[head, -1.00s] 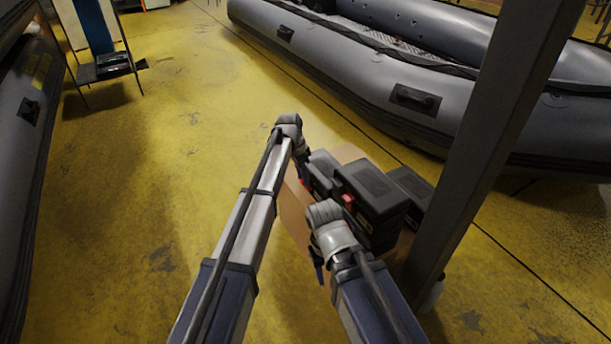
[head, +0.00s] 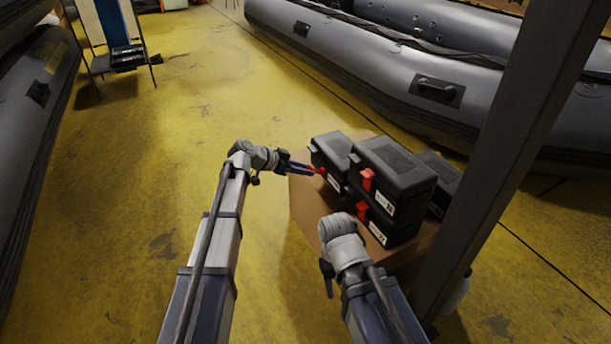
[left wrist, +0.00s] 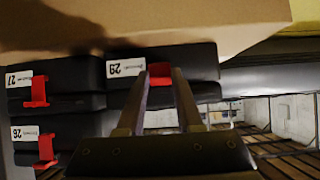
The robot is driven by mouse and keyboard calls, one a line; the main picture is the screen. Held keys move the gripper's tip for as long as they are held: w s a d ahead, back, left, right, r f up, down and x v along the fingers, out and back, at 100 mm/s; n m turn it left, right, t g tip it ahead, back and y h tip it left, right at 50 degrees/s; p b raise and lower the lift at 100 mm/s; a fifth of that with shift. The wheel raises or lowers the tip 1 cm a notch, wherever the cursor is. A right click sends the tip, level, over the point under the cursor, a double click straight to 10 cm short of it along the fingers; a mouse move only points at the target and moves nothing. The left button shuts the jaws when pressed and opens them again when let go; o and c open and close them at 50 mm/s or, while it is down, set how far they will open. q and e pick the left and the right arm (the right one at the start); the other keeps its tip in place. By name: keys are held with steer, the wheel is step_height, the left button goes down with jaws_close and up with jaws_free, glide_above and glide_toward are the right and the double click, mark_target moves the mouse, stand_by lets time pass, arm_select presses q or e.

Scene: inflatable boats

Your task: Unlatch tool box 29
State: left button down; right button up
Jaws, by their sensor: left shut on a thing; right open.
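Tool box 29 (head: 332,150) is a black case with a white label, standing at the left on a cardboard box. In the left wrist view, which shows it upside down, its label (left wrist: 126,67) reads 29. Its red latch (left wrist: 160,81) sits between my left fingers. My left gripper (head: 317,170) reaches in from the left and is shut on that latch, at the front of the case. The latch's exact angle is hard to see. My right gripper (head: 328,278) is open, points down in front of the cardboard box, apart from the cases, and shows only partly.
Two stacked black cases (head: 395,168) with red latches stand right of box 29. Another dark case (head: 440,180) is behind them. All rest on the cardboard box (head: 305,212). A grey post (head: 490,150) rises close on the right. Grey inflatable boats lie behind and left. Yellow floor is clear at left.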

arm_select(q)
steer(key=shift+a+f+t+h+b, duration=0.15)
steer(key=shift+f+t+h+b, duration=0.15)
steer(key=shift+h+b, duration=0.25)
steer(key=c, duration=0.6)
jaws_free()
steer(key=shift+o, duration=0.2)
steer(key=p+v, duration=0.3)
steer(key=v, duration=0.4)
steer(key=shift+s+a+r+p, duration=0.2)
steer(key=shift+a+r+p, duration=0.05)
steer(key=shift+r+p, duration=0.1)
steer(key=shift+f, duration=0.1)
